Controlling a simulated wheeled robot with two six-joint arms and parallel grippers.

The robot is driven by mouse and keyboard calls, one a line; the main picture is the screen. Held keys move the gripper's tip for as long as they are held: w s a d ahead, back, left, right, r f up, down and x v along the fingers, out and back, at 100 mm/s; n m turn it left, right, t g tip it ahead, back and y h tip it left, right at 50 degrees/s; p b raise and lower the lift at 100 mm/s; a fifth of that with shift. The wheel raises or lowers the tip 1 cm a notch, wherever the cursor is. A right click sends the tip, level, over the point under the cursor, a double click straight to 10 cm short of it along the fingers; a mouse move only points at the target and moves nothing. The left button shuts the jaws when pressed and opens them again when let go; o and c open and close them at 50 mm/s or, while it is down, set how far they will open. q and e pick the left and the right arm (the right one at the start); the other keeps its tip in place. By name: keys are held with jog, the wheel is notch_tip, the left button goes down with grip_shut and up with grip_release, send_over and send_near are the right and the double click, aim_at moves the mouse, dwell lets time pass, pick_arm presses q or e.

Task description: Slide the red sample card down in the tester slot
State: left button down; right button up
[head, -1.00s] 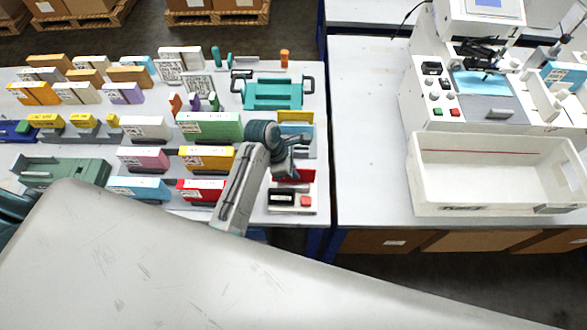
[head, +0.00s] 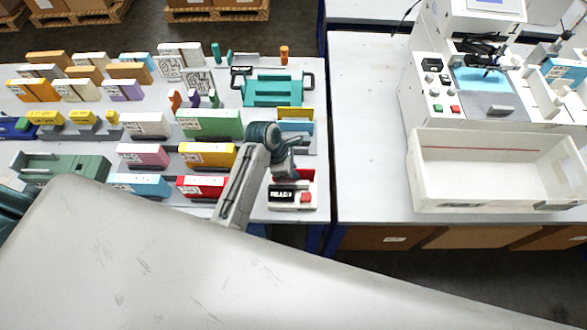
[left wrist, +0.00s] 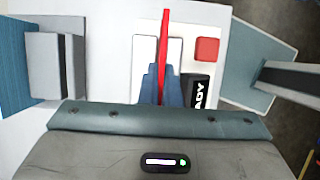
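The red sample card (left wrist: 165,45) stands edge-on in the left wrist view, between the two blue fingertips of my left gripper (left wrist: 162,88). The fingers appear closed on it from both sides. In the head view my left gripper (head: 285,165) is over the tester, and only a bit of the red card (head: 303,174) shows beside it. The white tester (head: 292,207) has a display reading READY (head: 281,195) and a red button (head: 306,197). The card is at the tester's slot; its lower edge and depth are hidden. My right gripper is not in view.
Rows of coloured boxes fill the table left of the tester; a red box (head: 203,186) is close by. A teal tray (head: 273,100) lies behind. Across a gap, the right table holds a white bin (head: 490,199) and a plotter (head: 440,80).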

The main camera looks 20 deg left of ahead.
pick_arm(q)
jog(key=shift+f, duration=0.2)
jog(key=c, duration=1.6)
grip_release()
jog(key=shift+o, duration=0.2)
jog(key=b+v, duration=0.2)
jog(key=v, duration=0.7)
jog(key=shift+a+r+b, duration=0.2)
jog(key=shift+r+b, duration=0.1)
jog(key=shift+s+a+r, duration=0.15)
jog(key=shift+r, duration=0.4)
jog(key=shift+f, duration=0.1)
